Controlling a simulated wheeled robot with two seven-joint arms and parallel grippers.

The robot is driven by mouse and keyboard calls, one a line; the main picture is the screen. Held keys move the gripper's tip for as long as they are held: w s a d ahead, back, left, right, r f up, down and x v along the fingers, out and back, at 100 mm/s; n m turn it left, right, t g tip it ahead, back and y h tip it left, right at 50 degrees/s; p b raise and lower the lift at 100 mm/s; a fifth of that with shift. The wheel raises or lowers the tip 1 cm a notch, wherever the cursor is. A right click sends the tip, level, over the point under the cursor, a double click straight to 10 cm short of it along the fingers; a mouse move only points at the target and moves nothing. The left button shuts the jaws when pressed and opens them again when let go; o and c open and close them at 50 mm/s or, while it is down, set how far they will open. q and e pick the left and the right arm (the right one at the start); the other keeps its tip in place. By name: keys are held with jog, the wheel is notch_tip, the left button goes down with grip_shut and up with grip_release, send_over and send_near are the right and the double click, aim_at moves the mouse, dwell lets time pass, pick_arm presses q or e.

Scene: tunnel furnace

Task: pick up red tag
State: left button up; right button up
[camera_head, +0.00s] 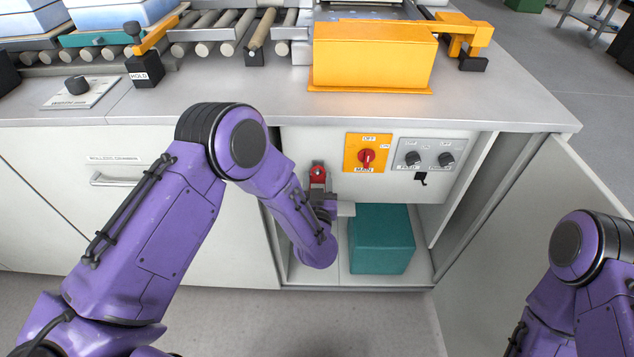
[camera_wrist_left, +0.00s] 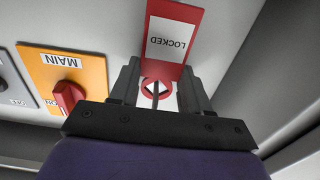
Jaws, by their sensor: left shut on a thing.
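The red tag (camera_head: 318,180) is at the left side of the open cabinet, left of the orange MAIN switch plate (camera_head: 368,140). In the left wrist view the red tag (camera_wrist_left: 172,12) bears a white label reading LOCKED, upside down, and a red-and-white diamond mark near the jaws. My left gripper (camera_head: 322,203) is shut on the tag, and its two dark fingers stand on either side of it in the left wrist view. I cannot tell whether the tag still touches a hook or the panel. My right arm shows at the lower right, but its gripper is out of view.
A red knob (camera_head: 367,157) sits on the MAIN plate, beside a grey panel with two black knobs (camera_head: 413,159). A teal box (camera_head: 382,240) stands on the cabinet floor. The open cabinet door (camera_head: 540,210) is at right. The grey countertop (camera_head: 250,103) overhangs the cabinet.

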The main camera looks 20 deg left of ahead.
pick_arm(q)
jog(key=shift+r+p, duration=0.5)
jog(key=shift+r, duration=0.35)
jog(key=v, duration=1.8)
jog(key=shift+f, duration=0.2)
jog(key=shift+w, duration=0.1)
